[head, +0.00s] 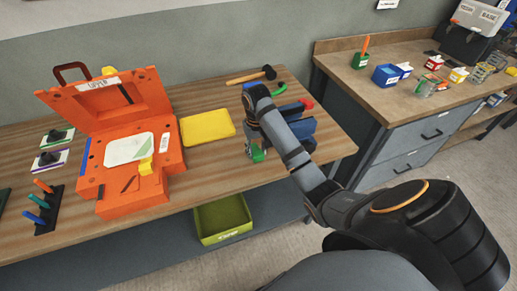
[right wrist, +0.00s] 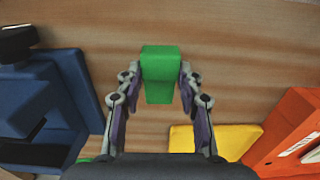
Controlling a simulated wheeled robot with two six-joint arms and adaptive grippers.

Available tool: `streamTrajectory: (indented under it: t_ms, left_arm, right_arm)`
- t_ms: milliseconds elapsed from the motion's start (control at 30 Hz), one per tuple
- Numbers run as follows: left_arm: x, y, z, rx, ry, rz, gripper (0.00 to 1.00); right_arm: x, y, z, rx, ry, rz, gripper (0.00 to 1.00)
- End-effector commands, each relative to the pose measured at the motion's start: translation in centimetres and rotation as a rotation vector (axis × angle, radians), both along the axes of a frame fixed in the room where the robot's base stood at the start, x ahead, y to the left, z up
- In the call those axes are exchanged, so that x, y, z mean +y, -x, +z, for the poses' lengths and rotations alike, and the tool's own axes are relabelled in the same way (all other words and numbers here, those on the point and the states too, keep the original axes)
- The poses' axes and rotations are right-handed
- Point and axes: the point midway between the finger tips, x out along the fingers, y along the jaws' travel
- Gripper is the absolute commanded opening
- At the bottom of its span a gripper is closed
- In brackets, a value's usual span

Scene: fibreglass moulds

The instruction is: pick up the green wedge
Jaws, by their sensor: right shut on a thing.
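The green wedge (right wrist: 160,72) sits between the two fingers of my right gripper (right wrist: 158,78) in the right wrist view. The fingers are shut on its sides. In the head view the green wedge (head: 258,154) shows at the end of my right arm, by the right gripper (head: 254,146), over the wooden bench near its front edge. My arm hides part of it there. I cannot tell whether the wedge touches the bench. My left gripper is not in view.
A blue vise (head: 302,130) stands close to the right of the gripper. A yellow pad (head: 207,126) and an open orange case (head: 130,183) are to the left. A hammer (head: 252,75) lies behind. A green bin (head: 222,219) is below the bench.

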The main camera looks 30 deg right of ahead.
Motion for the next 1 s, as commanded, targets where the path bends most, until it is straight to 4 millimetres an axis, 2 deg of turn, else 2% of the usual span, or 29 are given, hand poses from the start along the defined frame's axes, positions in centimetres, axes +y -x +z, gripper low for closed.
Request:
streamTrajectory:
  t_ms: [33, 233, 300, 500, 600, 1000]
  left_arm:
    - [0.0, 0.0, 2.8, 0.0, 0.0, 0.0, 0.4]
    - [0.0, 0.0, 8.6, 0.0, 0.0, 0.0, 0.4]
    - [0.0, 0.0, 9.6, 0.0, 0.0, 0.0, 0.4]
    - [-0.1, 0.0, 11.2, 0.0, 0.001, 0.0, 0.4]
    - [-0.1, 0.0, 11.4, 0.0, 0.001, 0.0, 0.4]
    - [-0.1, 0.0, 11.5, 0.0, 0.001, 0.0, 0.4]
  right_arm:
    - [0.9, 0.2, 2.4, 0.001, -0.004, 0.002, 0.03]
    - [4.5, 1.0, 6.9, 0.001, -0.005, 0.002, 0.03]
    - [6.9, 1.5, 7.3, 0.002, -0.01, 0.003, 0.03]
    - [11.1, 2.4, 8.5, 0.001, -0.006, 0.001, 0.03]
    - [12.1, 2.6, 8.8, -0.001, -0.003, 0.0, 0.03]
    - [12.8, 2.8, 8.9, 0.0, 0.0, 0.0, 0.03]
